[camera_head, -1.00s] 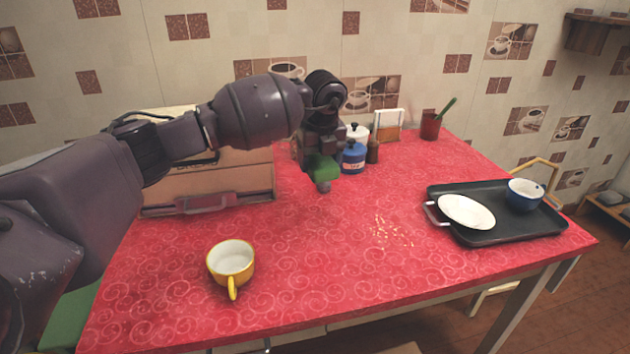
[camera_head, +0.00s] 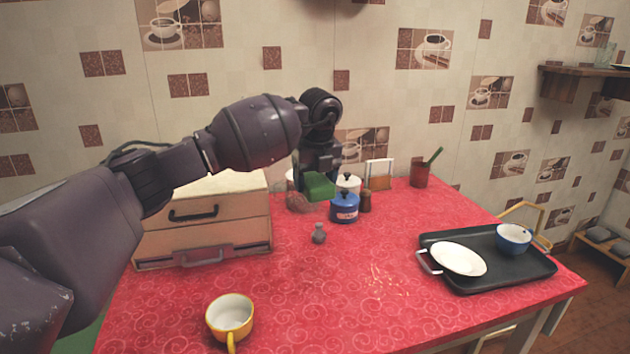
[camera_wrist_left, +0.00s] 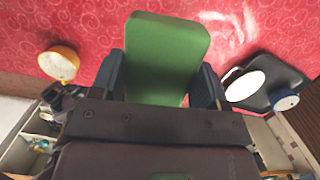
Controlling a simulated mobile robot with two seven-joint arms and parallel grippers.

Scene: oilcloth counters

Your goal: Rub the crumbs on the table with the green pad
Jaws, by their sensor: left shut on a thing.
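My left gripper (camera_head: 318,176) is shut on the green pad (camera_head: 319,187) and holds it above the back of the table. In the left wrist view the green pad (camera_wrist_left: 166,55) sits between the two fingers and stretches out past them. The crumbs (camera_head: 385,280) are a small scatter of pale orange bits on the red table (camera_head: 290,300), in front and to the right of the pad, left of the tray. The pad is apart from them. My right gripper does not show.
A yellow cup (camera_head: 230,316) stands at the front left. A black tray (camera_head: 510,275) with a white plate (camera_head: 458,259) and a blue bowl (camera_head: 513,238) lies at the right.

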